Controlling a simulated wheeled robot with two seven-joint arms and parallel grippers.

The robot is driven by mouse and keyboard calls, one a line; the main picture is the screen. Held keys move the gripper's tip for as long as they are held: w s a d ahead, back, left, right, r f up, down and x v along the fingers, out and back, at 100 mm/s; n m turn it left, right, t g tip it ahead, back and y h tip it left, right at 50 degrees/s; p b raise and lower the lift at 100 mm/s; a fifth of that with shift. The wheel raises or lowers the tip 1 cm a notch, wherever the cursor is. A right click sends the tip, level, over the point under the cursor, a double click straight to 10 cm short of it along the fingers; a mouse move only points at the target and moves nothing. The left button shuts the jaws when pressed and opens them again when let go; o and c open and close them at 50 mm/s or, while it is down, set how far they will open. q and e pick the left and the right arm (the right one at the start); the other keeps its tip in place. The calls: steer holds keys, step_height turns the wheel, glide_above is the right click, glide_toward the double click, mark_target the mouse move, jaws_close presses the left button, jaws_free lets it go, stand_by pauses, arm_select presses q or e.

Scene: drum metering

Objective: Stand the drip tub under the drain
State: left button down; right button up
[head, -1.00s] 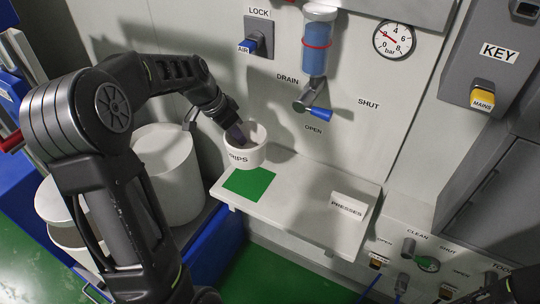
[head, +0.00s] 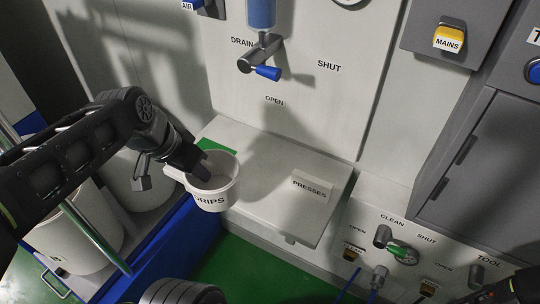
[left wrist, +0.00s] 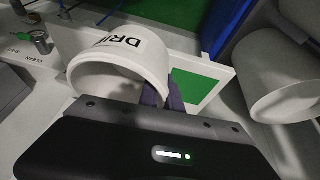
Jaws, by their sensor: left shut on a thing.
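The white drip tub (head: 222,191), with DRIPS lettered on its side, is held at the left front corner of the shelf. My left gripper (head: 202,172) is shut on its rim, with a fingertip reaching inside. The tub looks upright in the head view; whether it touches the shelf I cannot tell. The tub also shows in the left wrist view (left wrist: 125,60). The drain (head: 262,52) is a metal spout with a blue handle (head: 268,72) on the wall, behind and above the tub. A dark part of mine at the lower right may be my right gripper (head: 510,292); its jaws are unclear.
The middle of the shelf is clear. White drums (head: 78,225) stand at the left. Valves (head: 400,252) sit at the lower right.

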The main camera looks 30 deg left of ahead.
arm_select(q)
steer(key=shift+w, duration=0.15)
steer(key=w+p, duration=0.1)
steer(key=w, duration=0.5)
steer(key=w+f+p, duration=0.1)
steer(key=w, duration=0.6)
steer(key=w+f, duration=0.1)
steer(key=w, duration=0.5)
steer(key=shift+w+a+p, duration=0.15)
steer(key=shift+w+p, duration=0.05)
steer(key=shift+p, duration=0.2)
step_height(320, 180, down, 4)
steer(key=shift+f, duration=0.1)
steer(key=shift+w+f+p, duration=0.1)
steer(key=shift+f+p, duration=0.15)
steer(key=shift+p, duration=0.05)
steer(key=shift+w+f, duration=0.1)
steer(key=shift+f, duration=0.1)
